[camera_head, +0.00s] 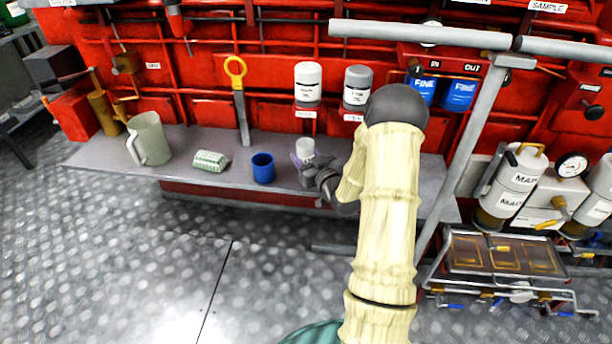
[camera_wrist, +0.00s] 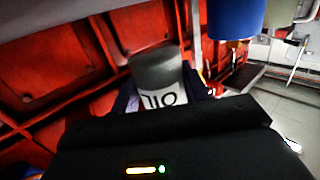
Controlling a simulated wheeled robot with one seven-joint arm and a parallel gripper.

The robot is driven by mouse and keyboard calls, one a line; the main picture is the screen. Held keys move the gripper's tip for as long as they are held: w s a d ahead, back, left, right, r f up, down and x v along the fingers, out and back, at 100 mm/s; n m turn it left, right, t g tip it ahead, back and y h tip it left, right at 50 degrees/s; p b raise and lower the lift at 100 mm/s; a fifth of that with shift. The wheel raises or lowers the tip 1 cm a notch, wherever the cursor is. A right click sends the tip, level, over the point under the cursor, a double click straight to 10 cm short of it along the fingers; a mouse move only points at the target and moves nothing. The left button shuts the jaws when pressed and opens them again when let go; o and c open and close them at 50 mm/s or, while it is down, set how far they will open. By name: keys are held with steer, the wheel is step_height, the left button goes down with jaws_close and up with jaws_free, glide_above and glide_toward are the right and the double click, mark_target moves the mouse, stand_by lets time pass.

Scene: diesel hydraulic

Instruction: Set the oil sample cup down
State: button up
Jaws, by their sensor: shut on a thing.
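The oil sample cup (camera_head: 305,148) is small and white in the head view, above the grey shelf (camera_head: 222,176). In the wrist view the cup (camera_wrist: 158,75) shows a grey end and a white band with upside-down "OIL" lettering. My gripper (camera_head: 303,162) is shut on it, with the fingers on both sides of the cup. The cup looks about upright. I cannot tell whether its base touches the shelf. The gripper hides its lower part in the head view.
A blue cup (camera_head: 263,168) stands close left of the gripper. Further left are a green-white ribbed item (camera_head: 210,161) and a pale jug (camera_head: 149,139). Two lidded canisters (camera_head: 308,84) (camera_head: 357,88) are behind. A grey rail post (camera_head: 463,150) rises at right.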

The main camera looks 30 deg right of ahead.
steer(key=shift+f, duration=0.9)
steer(key=shift+f+b, duration=0.6)
steer(key=shift+f, duration=1.3)
steer(key=shift+f, duration=0.1)
steer(key=o, duration=1.1)
steer(key=s+p, duration=0.1)
steer(key=s, duration=1.1)
steer(key=shift+d+r, duration=0.35)
steer(key=shift+r, duration=0.05)
